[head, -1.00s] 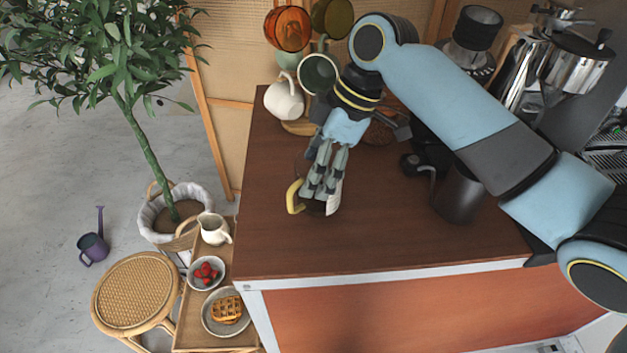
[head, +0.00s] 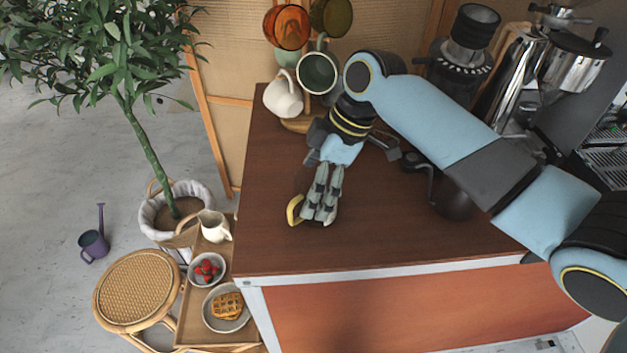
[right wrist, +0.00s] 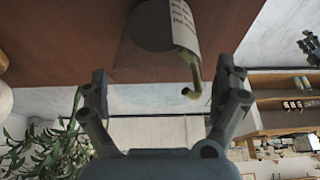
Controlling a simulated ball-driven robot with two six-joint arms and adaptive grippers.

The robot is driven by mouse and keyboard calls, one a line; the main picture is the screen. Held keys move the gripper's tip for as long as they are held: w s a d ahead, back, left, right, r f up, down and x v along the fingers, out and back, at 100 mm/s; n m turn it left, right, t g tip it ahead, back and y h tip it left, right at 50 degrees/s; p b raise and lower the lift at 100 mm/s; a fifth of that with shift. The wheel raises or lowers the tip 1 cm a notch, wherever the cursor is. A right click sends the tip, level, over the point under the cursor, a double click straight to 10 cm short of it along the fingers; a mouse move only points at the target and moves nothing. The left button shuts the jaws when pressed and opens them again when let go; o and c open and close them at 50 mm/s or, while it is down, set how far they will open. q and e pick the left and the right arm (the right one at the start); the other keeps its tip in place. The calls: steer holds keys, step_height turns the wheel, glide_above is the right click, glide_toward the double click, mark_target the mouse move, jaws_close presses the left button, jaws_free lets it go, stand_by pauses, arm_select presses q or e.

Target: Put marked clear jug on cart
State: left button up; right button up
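The clear jug stands on the brown wooden top (head: 390,240), mostly hidden behind my right gripper in the head view; its yellow handle (head: 294,210) shows at the left. In the right wrist view the clear jug (right wrist: 145,62) shows its see-through wall, a white label with dark marks and the yellow handle (right wrist: 193,75). My right gripper (head: 318,220) is over the jug. In the right wrist view its fingers (right wrist: 162,92) are wide apart, one on each side of the jug's near part, with gaps. My left gripper is not in view.
A low wooden tray stand (head: 195,325) at the left holds a cream pitcher (head: 214,226), a strawberry bowl (head: 207,270) and a waffle plate (head: 226,307). A mug tree with a white mug (head: 283,97) is behind my gripper. A dark pitcher (head: 455,198) is partly under my arm.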

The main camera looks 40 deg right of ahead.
steer(key=shift+r, duration=0.1)
steer(key=shift+d+r, duration=0.1)
steer(key=shift+r, duration=0.2)
steer(key=b+v, duration=0.1)
steer(key=v, duration=1)
steer(key=shift+r, duration=0.2)
steer(key=shift+s, duration=0.15)
